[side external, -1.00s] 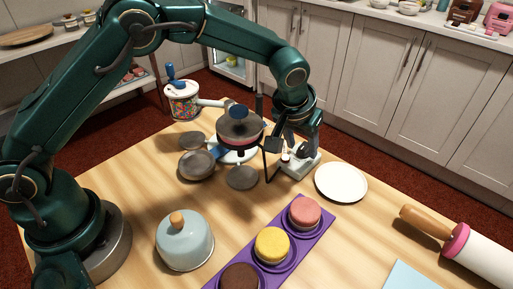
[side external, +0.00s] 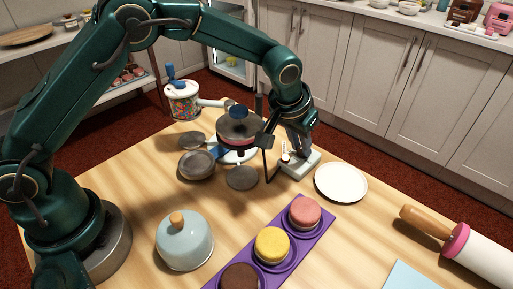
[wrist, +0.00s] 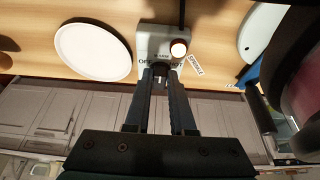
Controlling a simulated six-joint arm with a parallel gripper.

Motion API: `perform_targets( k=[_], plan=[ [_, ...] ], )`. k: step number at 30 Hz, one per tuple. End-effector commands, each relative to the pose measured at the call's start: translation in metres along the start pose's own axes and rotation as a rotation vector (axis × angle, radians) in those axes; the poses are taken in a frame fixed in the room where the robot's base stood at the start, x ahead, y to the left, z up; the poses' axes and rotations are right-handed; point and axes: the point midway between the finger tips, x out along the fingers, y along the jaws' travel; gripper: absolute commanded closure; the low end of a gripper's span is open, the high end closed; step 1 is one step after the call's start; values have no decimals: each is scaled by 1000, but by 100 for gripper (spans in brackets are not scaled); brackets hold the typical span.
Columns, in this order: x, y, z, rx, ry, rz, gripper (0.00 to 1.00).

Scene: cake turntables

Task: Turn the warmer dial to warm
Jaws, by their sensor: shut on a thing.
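The warmer (side external: 312,160) is a pale box at the back right of the table. In the wrist view its top (wrist: 148,38) has the labels OFF at left, WARM at top and one partly covered at right, which looks like HOT. My gripper (wrist: 161,74) is over these labels, its fingers shut on the dial (wrist: 161,80). The fingers hide most of the dial, so I cannot tell where it points. In the side view my gripper (side external: 300,152) reaches down onto the box. A round white-topped knob or lamp (wrist: 178,48) stands beside the labels.
A white plate (side external: 341,182) lies right of the warmer. A turntable with a covered pan-like top (side external: 240,128) and several grey discs (side external: 197,165) stand to the left. A purple tray (side external: 318,226) with cakes and a blue dome (side external: 185,241) are in front.

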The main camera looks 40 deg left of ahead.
Motion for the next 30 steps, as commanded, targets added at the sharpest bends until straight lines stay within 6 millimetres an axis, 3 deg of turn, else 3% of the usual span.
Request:
perform_targets(
  k=[5, 6, 8, 19, 30],
  plan=[
    [0, 0, 0, 0, 1, 0, 100],
    [0, 0, 0, 0, 1, 0, 66],
    [0, 0, 0, 0, 1, 0, 48],
    [-4, 0, -1, -1, 2, 0, 48],
    [-46, 0, 0, 0, 2, 0, 48]
  ],
)
